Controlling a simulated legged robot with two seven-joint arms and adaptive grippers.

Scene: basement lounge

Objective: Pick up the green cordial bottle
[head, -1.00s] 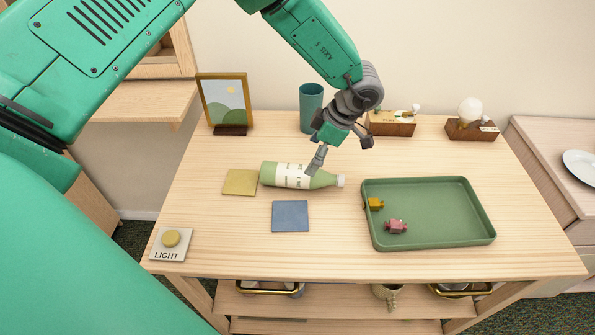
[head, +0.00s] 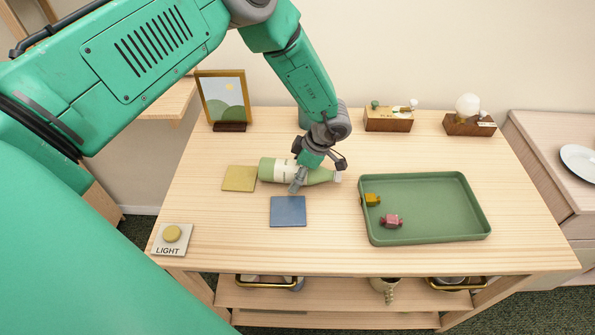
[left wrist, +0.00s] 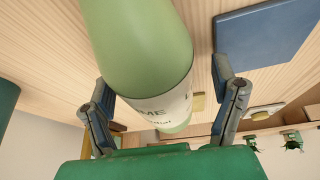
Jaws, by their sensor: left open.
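The green cordial bottle (head: 275,170) lies on its side on the wooden table, its white cap (head: 337,176) pointing right. It has a pale label. My left gripper (head: 299,184) is over the bottle's middle, pointing down. In the left wrist view the bottle (left wrist: 140,50) passes between the two spread fingers of the left gripper (left wrist: 165,100). The left gripper is open. I cannot tell whether either finger touches the bottle. My right gripper is not in view.
A blue square (head: 288,212) and a yellow square (head: 239,178) lie near the bottle. A green tray (head: 440,210) with a yellow and a pink piece is at right. A teal cup (head: 303,119), partly hidden, and a picture frame (head: 224,98) stand behind.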

